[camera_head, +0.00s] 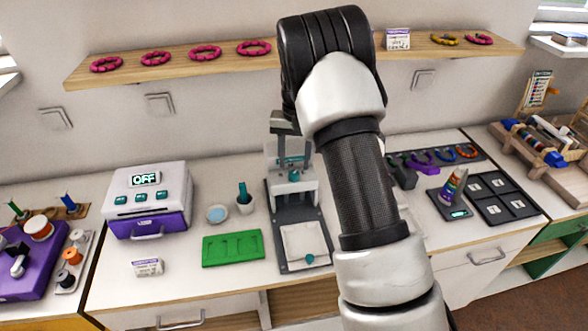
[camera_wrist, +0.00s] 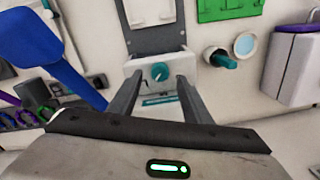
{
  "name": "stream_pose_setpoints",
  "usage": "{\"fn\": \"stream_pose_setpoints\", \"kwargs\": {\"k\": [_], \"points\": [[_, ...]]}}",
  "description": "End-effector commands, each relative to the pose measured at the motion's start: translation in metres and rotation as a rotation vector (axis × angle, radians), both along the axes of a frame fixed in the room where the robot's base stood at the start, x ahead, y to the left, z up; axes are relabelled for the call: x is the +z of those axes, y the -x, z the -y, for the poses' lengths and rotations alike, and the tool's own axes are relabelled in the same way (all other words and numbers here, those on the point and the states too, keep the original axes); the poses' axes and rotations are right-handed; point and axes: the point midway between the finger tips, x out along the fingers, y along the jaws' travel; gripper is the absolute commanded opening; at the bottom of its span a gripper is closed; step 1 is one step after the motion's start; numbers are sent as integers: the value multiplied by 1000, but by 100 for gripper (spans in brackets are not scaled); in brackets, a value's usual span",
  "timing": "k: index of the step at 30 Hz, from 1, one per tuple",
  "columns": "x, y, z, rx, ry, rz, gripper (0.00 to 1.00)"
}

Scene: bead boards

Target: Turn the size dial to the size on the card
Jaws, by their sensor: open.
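In the wrist view a small teal dial (camera_wrist: 160,72) sits on the white head of a press-like device (camera_wrist: 138,72). My gripper (camera_wrist: 158,80) is open, with its two dark fingers on either side of the dial. I see gaps beside the dial; whether a finger touches it I cannot tell. In the head view the device (camera_head: 289,203) stands on the counter, partly behind my arm. A small card (camera_head: 148,267) lies at the counter's front left, and another card (camera_head: 397,40) stands on the shelf. Their print is too small to read, as are any dial marks.
Left of the device are a green board (camera_head: 233,262), a pale blue dish (camera_head: 217,213), a cup (camera_head: 245,205) and a white machine showing OFF (camera_head: 150,192). A dark tray (camera_head: 497,210) lies at the right. A large blue object (camera_wrist: 38,45) is near my gripper in the wrist view.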

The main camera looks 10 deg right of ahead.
Motion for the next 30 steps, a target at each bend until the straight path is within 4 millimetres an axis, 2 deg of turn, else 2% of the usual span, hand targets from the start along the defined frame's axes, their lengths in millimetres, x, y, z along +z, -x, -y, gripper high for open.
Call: {"fn": "stream_pose_setpoints", "kwargs": {"k": [3,7,19,26,30], "points": [[-21,1,-1,0,-1,-3,45],[-34,0,-1,1,-1,-2,45],[-41,0,-1,0,-1,0,45],[-41,0,-1,0,-1,1,6],[-41,0,-1,3,-1,1,4]]}}
